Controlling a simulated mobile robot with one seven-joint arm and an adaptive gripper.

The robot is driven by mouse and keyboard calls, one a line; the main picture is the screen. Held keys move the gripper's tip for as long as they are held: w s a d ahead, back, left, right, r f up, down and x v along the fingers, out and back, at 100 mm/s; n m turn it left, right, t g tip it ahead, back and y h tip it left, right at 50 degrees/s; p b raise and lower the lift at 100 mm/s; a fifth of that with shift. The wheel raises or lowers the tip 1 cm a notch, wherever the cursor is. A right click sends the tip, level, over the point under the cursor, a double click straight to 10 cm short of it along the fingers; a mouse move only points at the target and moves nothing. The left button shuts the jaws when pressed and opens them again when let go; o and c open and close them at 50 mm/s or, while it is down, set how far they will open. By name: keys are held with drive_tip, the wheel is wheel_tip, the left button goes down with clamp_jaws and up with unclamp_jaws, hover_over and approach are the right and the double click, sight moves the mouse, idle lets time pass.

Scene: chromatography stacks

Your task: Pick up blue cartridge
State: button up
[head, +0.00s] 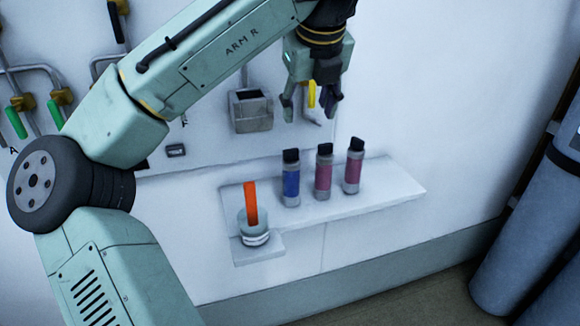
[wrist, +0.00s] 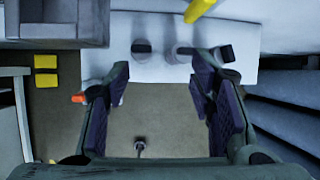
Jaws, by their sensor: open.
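The blue cartridge (head: 291,184) stands upright on a white wall shelf (head: 385,195), with a black cap, leftmost of three cartridges in the head view. Two magenta cartridges (head: 323,175) (head: 353,172) stand to its right. My gripper (head: 313,112) is open and empty, above the cartridges and apart from them. In the wrist view, my open fingers (wrist: 162,78) point toward the shelf. Dark cartridge tops show beyond and between them; the leftmost top (wrist: 141,47) appears to be the blue one, though its body colour is hidden.
A grey box (head: 251,112) and a yellow handle (head: 311,94) are on the wall near my gripper. Grey cylinders (head: 530,230) stand at right. The shelf's right end is clear.

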sight(292, 151)
drive_tip(key=shift+m+g+y, duration=0.3)
drive_tip(key=shift+g+y, duration=0.1)
drive_tip(key=shift+s+a+x, duration=0.2)
drive_tip(key=shift+a+x, duration=0.05)
drive_tip(key=shift+x, duration=1.6)
drive_tip(key=shift+s+a+x, duration=0.15)
drive_tip(key=shift+a+x, duration=0.05)
drive_tip(key=shift+x, duration=1.7)
drive_tip(key=shift+s+a+x, duration=0.2)
drive_tip(key=shift+a+x, duration=0.05)
drive_tip(key=shift+x, duration=1.6)
drive_tip(key=shift+f, duration=0.1)
clamp_jaws()
